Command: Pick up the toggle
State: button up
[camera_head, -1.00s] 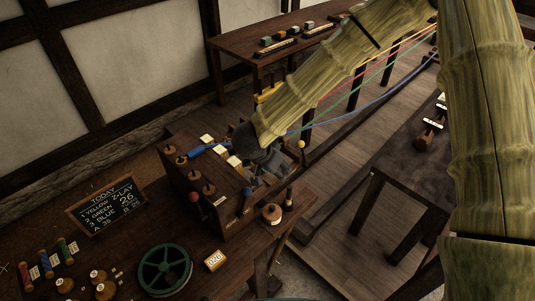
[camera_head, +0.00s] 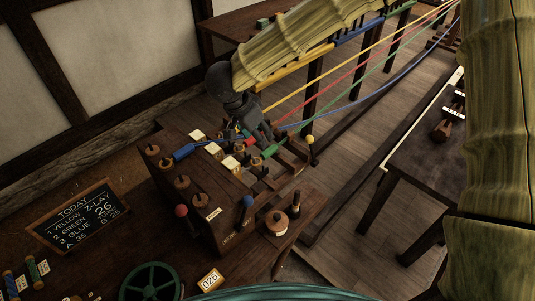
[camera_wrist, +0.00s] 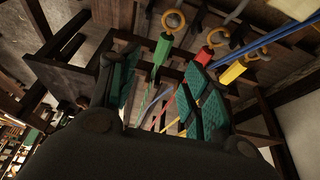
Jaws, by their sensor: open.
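I cannot tell for sure which piece is the toggle. Coloured sleeves on the strand ends lie at the wooden machine: a blue one (camera_head: 184,152), a red one (camera_head: 250,141) and a green one (camera_head: 270,150). The wrist view shows green (camera_wrist: 162,50), red (camera_wrist: 205,56) and yellow (camera_wrist: 233,72) sleeves with brass rings, beyond my fingers. My gripper (camera_head: 268,131) is above the machine's right part, close to the red and green sleeves. In the wrist view my gripper (camera_wrist: 158,98) has its green-padded fingers apart, with nothing clearly held between them; strands show beyond the gap.
The wooden machine (camera_head: 215,225) carries pegs, pale tags and red and blue knobs. Taut strands (camera_head: 335,85) run to the upper right. A spool (camera_head: 277,223), a 026 tag (camera_head: 210,280), a green wheel (camera_head: 150,283) and a chalkboard (camera_head: 76,215) stand around. A dark bench (camera_head: 430,150) is at right.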

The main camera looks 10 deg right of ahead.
jog(key=p, duration=0.1)
send_over(267, 150)
jog(key=s+a, duration=0.2)
jog(key=f, duration=0.5)
jog(key=shift+w+d+f, duration=0.15)
jog(key=shift+d+f, duration=0.05)
jog(key=shift+d, duration=0.05)
jog(key=shift+f, duration=0.25)
jog(key=shift+p+x, duration=1.25)
jog(key=shift+x, duration=1.35)
jog(key=shift+w+a, duration=0.1)
jog(key=shift+w, duration=0.05)
jog(key=c, duration=1)
